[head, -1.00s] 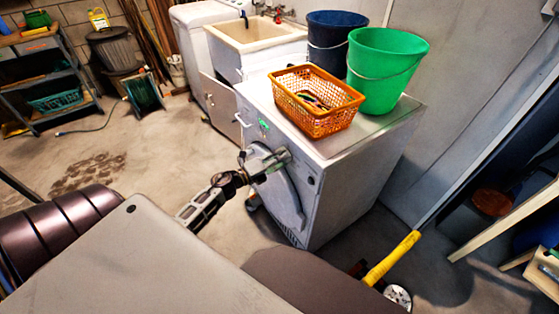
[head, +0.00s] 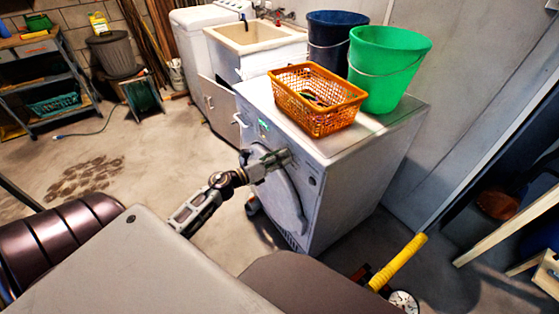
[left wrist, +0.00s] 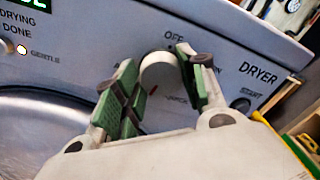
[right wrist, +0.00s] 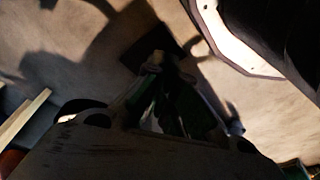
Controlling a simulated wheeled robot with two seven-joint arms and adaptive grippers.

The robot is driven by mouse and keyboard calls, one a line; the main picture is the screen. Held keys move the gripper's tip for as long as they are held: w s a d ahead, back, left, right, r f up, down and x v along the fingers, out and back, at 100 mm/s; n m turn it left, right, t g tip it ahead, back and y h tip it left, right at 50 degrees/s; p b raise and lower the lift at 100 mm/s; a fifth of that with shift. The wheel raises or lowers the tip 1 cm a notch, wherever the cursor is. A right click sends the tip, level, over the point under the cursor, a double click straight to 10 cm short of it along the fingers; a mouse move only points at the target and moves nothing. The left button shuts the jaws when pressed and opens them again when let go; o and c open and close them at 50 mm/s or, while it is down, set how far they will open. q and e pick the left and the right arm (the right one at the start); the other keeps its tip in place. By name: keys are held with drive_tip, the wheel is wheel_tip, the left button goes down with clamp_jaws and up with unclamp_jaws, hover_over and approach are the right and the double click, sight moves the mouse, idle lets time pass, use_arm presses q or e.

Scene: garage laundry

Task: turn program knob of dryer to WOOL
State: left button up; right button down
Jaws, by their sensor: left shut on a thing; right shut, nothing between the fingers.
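The dryer (head: 345,195) is the white front-loading machine in the middle of the head view. My left gripper (head: 284,157) is at its front panel and hides the knob in that view. In the left wrist view the round pale program knob (left wrist: 160,72) sits between the green-padded fingers of my left gripper (left wrist: 158,68), which are shut on it. A small red mark shows at the knob's lower edge. OFF is printed above it; other labels around it are partly covered or blurred, and I cannot read WOOL. My right gripper (right wrist: 165,85) is shut and empty, in shadow.
An orange basket (head: 318,118), a green bucket (head: 388,70) and a dark blue bucket (head: 335,40) stand on the dryer's top. The START button (left wrist: 241,105) is right of the knob. Open floor lies to the left.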

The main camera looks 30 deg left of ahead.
use_arm(q)
drive_tip(key=shift+f+m+b, duration=0.1)
drive_tip(key=shift+m+b, duration=0.2)
drive_tip(key=shift+m, duration=0.4)
use_arm(e)
drive_tip(key=shift+a+r, duration=0.15)
drive_tip(key=shift+r, duration=0.55)
drive_tip(key=shift+a+r, duration=0.1)
drive_tip(key=shift+r, duration=0.6)
use_arm(q)
drive_tip(key=o, duration=1.1)
drive_tip(key=shift+c, duration=0.2)
drive_tip(key=shift+s, duration=0.1)
drive_tip(key=v, duration=1.1)
drive_tip(key=shift+s+a, duration=0.2)
drive_tip(key=shift+s, duration=0.15)
drive_tip(key=shift+n, duration=0.3)
